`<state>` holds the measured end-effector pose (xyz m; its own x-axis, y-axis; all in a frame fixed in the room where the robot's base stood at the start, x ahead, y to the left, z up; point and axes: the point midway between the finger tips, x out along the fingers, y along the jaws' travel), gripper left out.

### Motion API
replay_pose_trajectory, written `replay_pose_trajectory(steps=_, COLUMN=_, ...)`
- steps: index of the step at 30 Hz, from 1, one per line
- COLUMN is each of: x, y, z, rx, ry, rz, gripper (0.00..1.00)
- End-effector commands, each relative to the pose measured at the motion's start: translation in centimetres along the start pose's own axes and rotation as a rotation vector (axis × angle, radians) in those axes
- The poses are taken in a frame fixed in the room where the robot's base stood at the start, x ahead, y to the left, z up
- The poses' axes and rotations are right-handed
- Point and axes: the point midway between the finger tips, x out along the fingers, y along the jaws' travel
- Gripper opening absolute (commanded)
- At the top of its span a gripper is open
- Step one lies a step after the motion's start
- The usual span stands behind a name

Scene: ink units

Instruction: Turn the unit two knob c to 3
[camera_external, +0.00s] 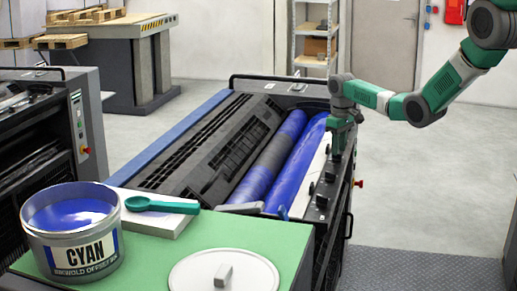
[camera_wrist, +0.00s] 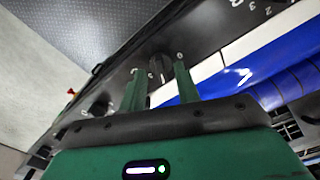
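My gripper (camera_external: 338,152) points down over the knob panel along the right side of the ink unit. In the wrist view its two green fingers (camera_wrist: 161,72) are apart, with a black knob (camera_wrist: 158,64) showing between their tips. I cannot tell whether the fingers touch this knob. Small white digits are printed around it; its exact setting is not clear. Another black knob (camera_wrist: 98,106) lies to the left in the wrist view. In the external view several dark knobs (camera_external: 321,188) line the panel (camera_external: 322,210). No letter marking knob c is readable.
Blue ink rollers (camera_external: 300,165) lie left of the panel. A red button (camera_external: 359,183) sticks out on its right side. A green-topped table (camera_external: 150,255) in front holds a cyan ink can (camera_external: 72,240), a green scoop (camera_external: 160,205) and a round lid (camera_external: 240,275). Floor to the right is clear.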

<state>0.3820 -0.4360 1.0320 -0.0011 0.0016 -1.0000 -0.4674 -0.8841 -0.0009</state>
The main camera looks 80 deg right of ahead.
Motion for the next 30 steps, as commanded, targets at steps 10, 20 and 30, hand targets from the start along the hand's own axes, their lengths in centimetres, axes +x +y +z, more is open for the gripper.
replay_pose_trajectory(steps=10, x=1.7, y=0.0, z=0.0, rx=0.0, ry=0.002, rz=0.001, gripper=0.32)
replay_pose_trajectory(steps=20, x=1.7, y=0.0, z=0.0, rx=0.0, ry=0.001, rz=0.001, gripper=0.0)
replay_pose_trajectory(steps=30, x=1.6, y=-0.1, z=-0.1, rx=0.063, ry=0.001, rz=0.001, gripper=0.0)
